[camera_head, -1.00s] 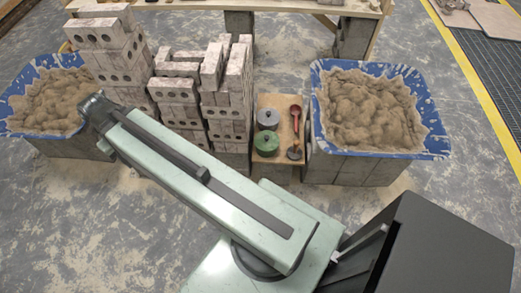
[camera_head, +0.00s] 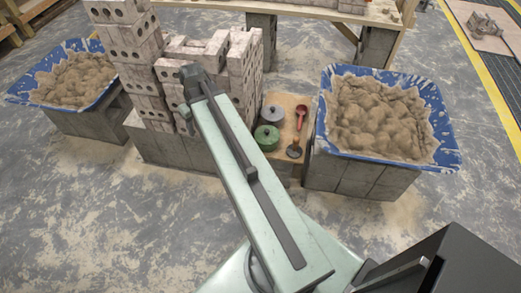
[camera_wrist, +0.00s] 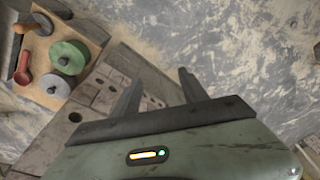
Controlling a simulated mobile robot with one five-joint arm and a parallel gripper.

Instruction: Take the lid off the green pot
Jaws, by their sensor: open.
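The green pot (camera_head: 267,138) stands on a wooden board beside the brick stack. In the wrist view the green pot (camera_wrist: 70,52) is at the upper left, seen from above, with a round green lid and small knob on top. My gripper (camera_wrist: 157,88) is open and empty, its two dark fingers spread over bricks and floor, to the right of the pot and apart from it. In the head view my arm reaches toward the brick stack, and the fingers cannot be made out.
A grey pot (camera_head: 273,114), a red ladle (camera_head: 301,115) and a brown-handled tool (camera_head: 295,148) share the wooden board (camera_head: 286,101). Brick stacks (camera_head: 138,60) rise close on the left. A blue mortar tub (camera_head: 447,152) stands right, another blue tub (camera_head: 32,97) far left.

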